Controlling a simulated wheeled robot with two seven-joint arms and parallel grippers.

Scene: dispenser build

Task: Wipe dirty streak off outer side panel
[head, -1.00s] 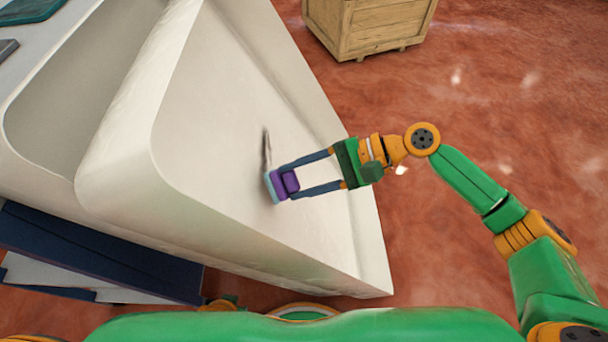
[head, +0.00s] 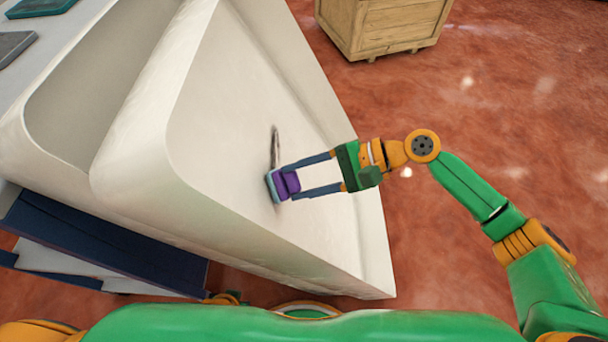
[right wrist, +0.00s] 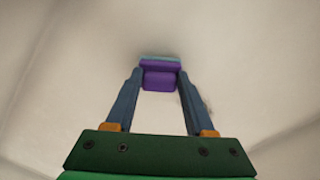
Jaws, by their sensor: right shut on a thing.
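The white side panel (head: 225,120) of the dispenser fills the middle of the head view. A dark, narrow streak (head: 275,145) runs up and down on it, its lower end close to the sponge. My right gripper (head: 288,182) is shut on a purple sponge (head: 285,184) with a light blue face. The blue face is against the panel or very near it; I cannot tell if it touches. In the right wrist view the sponge (right wrist: 160,80) sits between the fingertips, with a faint dark mark beside the right finger. My left gripper is not in view.
A wooden crate (head: 385,28) stands on the reddish floor (head: 500,110) beyond the panel. Dark blue and white slabs (head: 100,245) lie low at the left. A grey plate (head: 12,47) and a teal piece (head: 42,8) are on top at the far left. The floor to the right is open.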

